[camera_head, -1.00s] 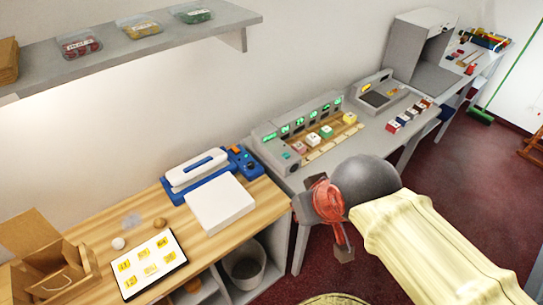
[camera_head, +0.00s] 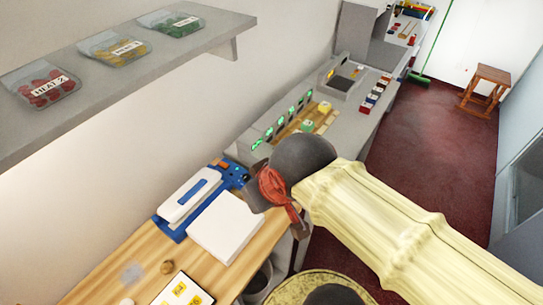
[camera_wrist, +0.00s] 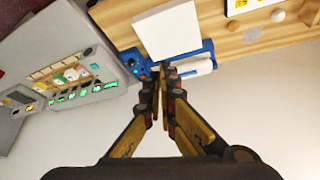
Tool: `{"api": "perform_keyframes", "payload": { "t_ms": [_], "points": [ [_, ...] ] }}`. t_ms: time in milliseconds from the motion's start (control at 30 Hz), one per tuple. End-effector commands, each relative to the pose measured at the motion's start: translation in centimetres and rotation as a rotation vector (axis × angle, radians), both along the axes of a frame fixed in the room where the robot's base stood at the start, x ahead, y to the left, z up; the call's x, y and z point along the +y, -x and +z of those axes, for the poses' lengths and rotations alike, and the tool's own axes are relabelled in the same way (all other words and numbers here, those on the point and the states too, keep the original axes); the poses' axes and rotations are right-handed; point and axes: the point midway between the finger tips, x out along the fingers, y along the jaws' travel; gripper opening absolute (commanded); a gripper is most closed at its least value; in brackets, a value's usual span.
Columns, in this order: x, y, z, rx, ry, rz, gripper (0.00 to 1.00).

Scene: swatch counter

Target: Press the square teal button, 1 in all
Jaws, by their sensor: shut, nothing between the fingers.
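In the head view my arm hides that end of the console (camera_head: 345,125). My gripper (camera_wrist: 161,85) is shut and empty, with its fingertips together in the wrist view, apart from the console and pointing toward the blue device (camera_wrist: 140,68). In the head view my gripper (camera_head: 274,190) is between the console and the white block, its fingertips mostly hidden.
The blue device (camera_head: 205,190) and white block (camera_head: 226,228) stand on the wooden counter (camera_head: 135,255). A shelf (camera_head: 130,75) with packets hangs above at left. A stool (camera_head: 485,90) stands at the back right. The red floor (camera_head: 420,150) is clear.

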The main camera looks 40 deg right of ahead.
Motion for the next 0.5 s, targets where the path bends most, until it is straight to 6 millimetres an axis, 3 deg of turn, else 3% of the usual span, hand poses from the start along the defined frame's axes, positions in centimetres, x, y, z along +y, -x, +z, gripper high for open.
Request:
{"api": "perform_keyframes", "payload": {
  "t_ms": [300, 367, 500],
  "points": [
    [-0.3, -0.4, 0.2, -0.002, 0.009, -0.002, 0.00],
    [-0.9, -1.2, 0.5, -0.007, 0.025, -0.004, 0.00],
    [-3.9, -5.0, 1.5, -0.026, 0.108, -0.006, 0.00]
  ]
}}
